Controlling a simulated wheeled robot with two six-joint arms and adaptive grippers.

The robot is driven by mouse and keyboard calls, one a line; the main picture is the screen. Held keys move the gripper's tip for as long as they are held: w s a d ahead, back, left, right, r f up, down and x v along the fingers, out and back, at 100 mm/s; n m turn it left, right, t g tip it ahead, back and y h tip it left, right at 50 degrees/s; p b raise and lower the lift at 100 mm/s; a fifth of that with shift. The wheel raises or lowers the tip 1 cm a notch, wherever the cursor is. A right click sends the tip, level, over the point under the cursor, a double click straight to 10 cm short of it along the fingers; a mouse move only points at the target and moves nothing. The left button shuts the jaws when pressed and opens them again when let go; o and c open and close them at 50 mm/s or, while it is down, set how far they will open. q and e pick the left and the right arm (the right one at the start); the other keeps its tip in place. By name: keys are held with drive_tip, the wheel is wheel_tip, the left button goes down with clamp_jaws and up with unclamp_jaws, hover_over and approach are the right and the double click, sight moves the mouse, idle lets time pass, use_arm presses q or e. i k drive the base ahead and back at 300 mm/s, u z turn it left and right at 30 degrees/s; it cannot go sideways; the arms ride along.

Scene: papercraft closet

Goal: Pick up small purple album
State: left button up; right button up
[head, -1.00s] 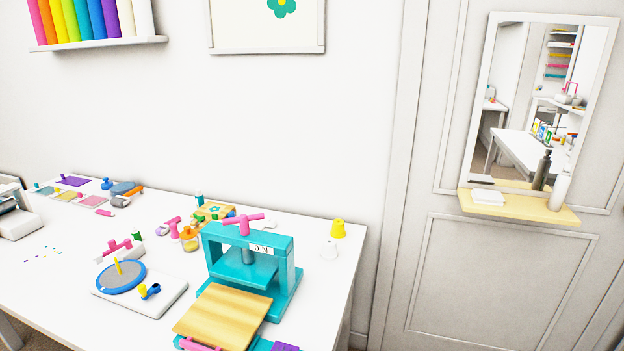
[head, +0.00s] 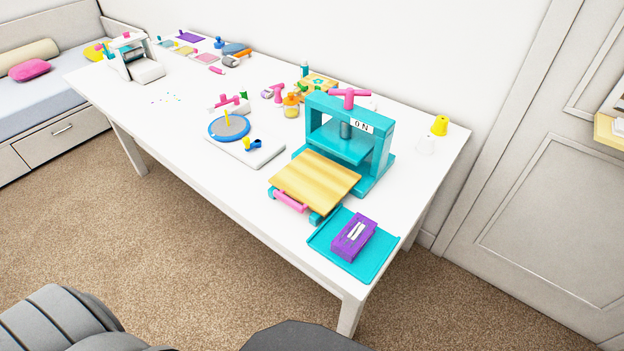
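A small purple album (head: 354,237) with a white mark on its top lies on a flat teal tray (head: 337,260). The tray is at the near right corner of the white table (head: 230,181). Neither gripper is in the head view. Dark grey rounded parts at the bottom edge look like my own body.
A teal press (head: 377,152) with a pink handle and a wooden board (head: 314,180) stands just behind the tray. A round grey turntable (head: 229,127) and small tools lie further left. A sofa (head: 42,85) is at far left. Carpet (head: 200,270) in front is clear.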

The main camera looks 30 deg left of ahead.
sight(348, 243)
drive_tip(key=u, duration=0.7)
drive_tip(key=k, duration=1.1)
drive_tip(key=z, duration=1.2)
drive_tip(key=i, duration=0.5)
drive_tip(key=u, duration=0.05)
